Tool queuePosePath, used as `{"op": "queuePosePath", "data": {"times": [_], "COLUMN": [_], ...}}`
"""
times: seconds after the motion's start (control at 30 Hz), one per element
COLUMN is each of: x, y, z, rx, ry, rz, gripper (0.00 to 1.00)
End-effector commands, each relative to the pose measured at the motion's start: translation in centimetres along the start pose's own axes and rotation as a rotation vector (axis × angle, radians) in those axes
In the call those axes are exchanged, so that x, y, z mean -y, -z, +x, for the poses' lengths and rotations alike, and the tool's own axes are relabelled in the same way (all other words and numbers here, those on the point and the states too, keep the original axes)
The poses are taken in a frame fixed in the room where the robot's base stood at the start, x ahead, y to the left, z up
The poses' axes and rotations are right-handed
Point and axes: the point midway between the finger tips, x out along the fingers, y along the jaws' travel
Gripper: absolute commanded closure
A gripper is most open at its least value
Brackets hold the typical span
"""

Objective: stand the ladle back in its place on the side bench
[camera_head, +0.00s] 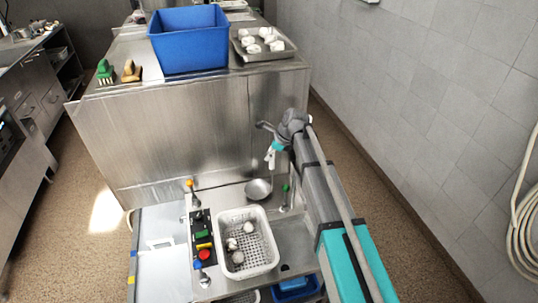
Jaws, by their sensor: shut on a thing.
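The ladle (258,190) shows as a round metal bowl just below my gripper (271,162), in the middle of the head view. Its bowl hangs low beside the steel surface behind the white basket; I cannot tell whether it touches. My gripper points down and is shut on the ladle, whose handle is thin and mostly hidden at the jaws. A low steel bench (292,243) extends below and in front of it. I cannot tell which spot is the ladle's place.
A white perforated basket (268,265) holds several pale lumps. A control panel (202,239) with coloured buttons stands left of it. A green-topped upright (286,190) is right of the ladle. The taller steel bench (190,135) behind bears a blue bin (190,45) and a tray (283,56).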

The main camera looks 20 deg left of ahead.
Motion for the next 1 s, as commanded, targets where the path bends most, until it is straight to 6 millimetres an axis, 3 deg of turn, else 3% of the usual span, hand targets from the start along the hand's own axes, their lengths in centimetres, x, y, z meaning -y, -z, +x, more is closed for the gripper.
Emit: {"op": "queuePosePath", "data": {"times": [1.0], "x": [0.00], "y": [0.42], "z": [0.78], "rx": [0.000], "ry": [0.000], "rz": [0.000], "gripper": [1.00]}}
